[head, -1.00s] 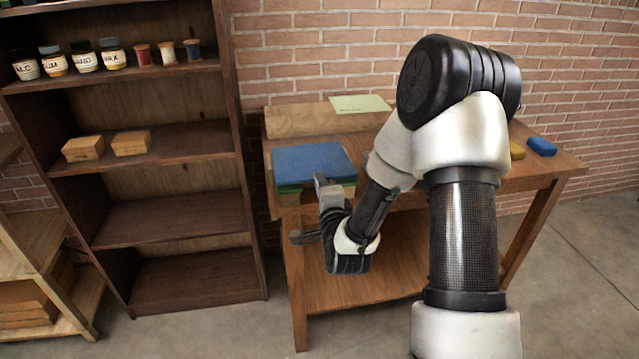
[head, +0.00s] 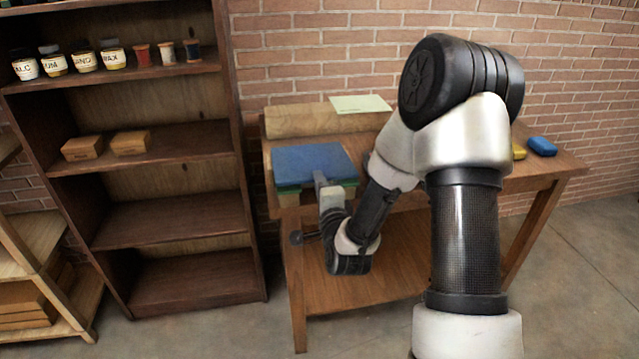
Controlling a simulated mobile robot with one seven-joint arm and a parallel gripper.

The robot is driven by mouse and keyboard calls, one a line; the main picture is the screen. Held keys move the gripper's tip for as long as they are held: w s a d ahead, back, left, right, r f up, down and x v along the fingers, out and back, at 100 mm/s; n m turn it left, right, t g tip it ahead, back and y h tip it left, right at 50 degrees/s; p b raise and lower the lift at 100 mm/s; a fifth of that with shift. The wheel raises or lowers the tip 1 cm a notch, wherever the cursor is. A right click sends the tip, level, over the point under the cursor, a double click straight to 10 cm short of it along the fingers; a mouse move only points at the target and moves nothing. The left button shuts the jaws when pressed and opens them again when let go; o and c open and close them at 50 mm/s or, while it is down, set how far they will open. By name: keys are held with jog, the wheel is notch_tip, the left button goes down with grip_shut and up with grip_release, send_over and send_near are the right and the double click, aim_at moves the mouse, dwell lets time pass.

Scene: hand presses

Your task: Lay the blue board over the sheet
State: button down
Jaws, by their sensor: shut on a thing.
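The blue board (head: 308,163) is a flat slab at the table's left end. It lies on or just above a green layer (head: 288,189); I cannot tell if there is a gap. My gripper (head: 321,180) is at the board's front edge, shut on it; the fingertips are partly hidden. A pale green sheet (head: 361,104) with faint marks lies on a wooden block at the back of the table. I cannot tell whether another sheet lies under the board.
The wooden table (head: 556,166) bears the wooden block (head: 300,121) at the back and blue (head: 542,146) and yellow (head: 518,152) items at the right. A dark shelf (head: 170,206) with jars stands left. My arm hides the table's middle.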

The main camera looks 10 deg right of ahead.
dwell(0.8)
jog(key=c, duration=1.8)
grip_release()
jog(key=shift+o, duration=0.9)
jog(key=shift+b, duration=0.3)
jog(key=s+b, duration=0.2)
jog(key=s, duration=0.4)
jog(key=shift+s, duration=0.25)
